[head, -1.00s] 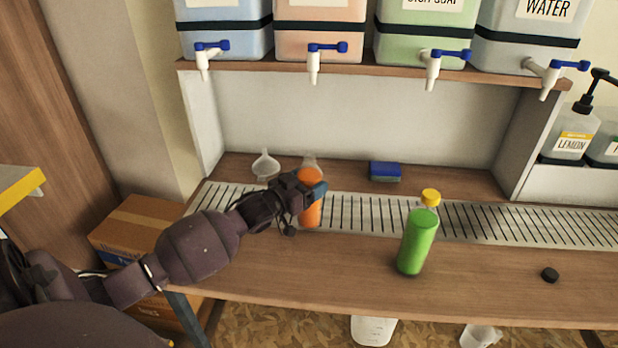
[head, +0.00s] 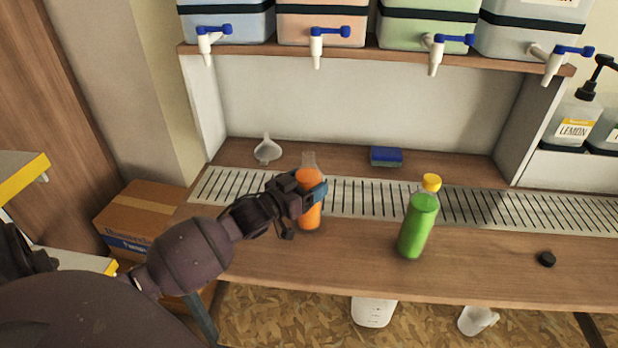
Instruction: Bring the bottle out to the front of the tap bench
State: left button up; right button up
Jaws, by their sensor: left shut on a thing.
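An orange bottle (head: 308,216) with a clear, uncapped-looking neck stands upright at the front edge of the metal drip grate (head: 360,198) on the tap bench (head: 350,262). My left gripper (head: 312,192) is shut around its middle from the left side. Part of the bottle is hidden behind the fingers. I cannot tell whether its base touches the bench. A green bottle (head: 417,228) with a yellow cap stands on the bench wood to the right. My right gripper is not in view.
A clear funnel (head: 267,150) and a blue sponge (head: 386,157) lie behind the grate. A black cap (head: 546,259) lies at the front right. The bench front between my arm and the green bottle is clear.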

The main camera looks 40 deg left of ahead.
pick_arm(q)
jog(key=shift+s+d+r+p, duration=0.3)
jog(key=shift+s+d+p, duration=0.15)
jog(key=shift+s, duration=0.25)
jog(key=s+d+p, duration=0.2)
jog(key=s, duration=0.1)
jog(key=shift+s+f, duration=0.2)
dwell(0.3)
jog(key=o, duration=1.4)
jog(key=shift+f, duration=0.1)
jog(key=shift+s+f, duration=0.1)
